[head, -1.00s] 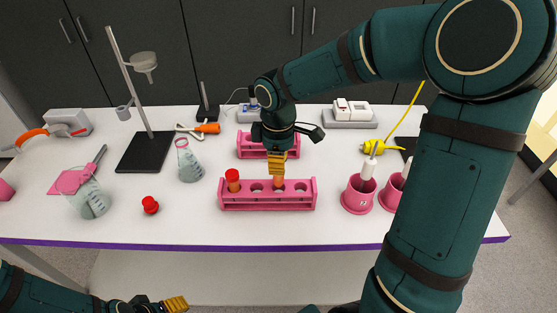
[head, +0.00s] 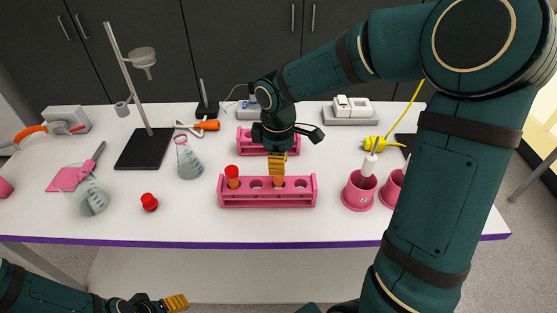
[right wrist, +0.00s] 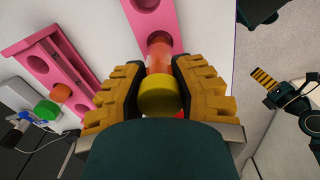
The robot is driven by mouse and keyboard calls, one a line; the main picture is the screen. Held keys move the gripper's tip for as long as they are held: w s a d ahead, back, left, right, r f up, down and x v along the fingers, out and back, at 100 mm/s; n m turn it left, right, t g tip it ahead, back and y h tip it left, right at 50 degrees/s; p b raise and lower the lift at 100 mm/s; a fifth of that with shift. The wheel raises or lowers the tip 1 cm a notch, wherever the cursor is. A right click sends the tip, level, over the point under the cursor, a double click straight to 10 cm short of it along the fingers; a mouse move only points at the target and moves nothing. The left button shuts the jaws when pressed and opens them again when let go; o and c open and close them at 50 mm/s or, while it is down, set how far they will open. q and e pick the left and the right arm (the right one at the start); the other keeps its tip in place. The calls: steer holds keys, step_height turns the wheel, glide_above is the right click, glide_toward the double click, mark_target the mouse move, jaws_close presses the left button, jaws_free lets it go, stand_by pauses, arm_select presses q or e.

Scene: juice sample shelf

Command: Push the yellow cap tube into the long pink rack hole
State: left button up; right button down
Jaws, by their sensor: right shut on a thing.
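The long pink rack (head: 267,201) lies across the middle of the table. A tube with a red cap (head: 232,172) stands upright in its left part. My right gripper (head: 278,167) is above the right half of this rack, pointing down. In the right wrist view, its fingers (right wrist: 160,92) are shut around the yellow cap (right wrist: 160,95). Orange tube body (head: 279,183) shows below the fingers at a rack hole; how deep it sits is hidden. My left gripper (head: 177,302) is low at the front left, away from the rack, with its jaw gap unclear.
A second pink rack (head: 250,149) stands behind; a green cap (right wrist: 47,109) shows there in the right wrist view. A red-topped thing (head: 149,202) and a flask (head: 188,159) are left of the long rack. Pink round holders (head: 358,193) stand to its right.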

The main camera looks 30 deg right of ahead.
steer(key=shift+f+b, duration=1.55)
steer(key=shift+f, duration=0.95)
stand_by(0.7)
steer(key=c, duration=0.7)
jaws_free()
steer(key=shift+c, duration=0.2)
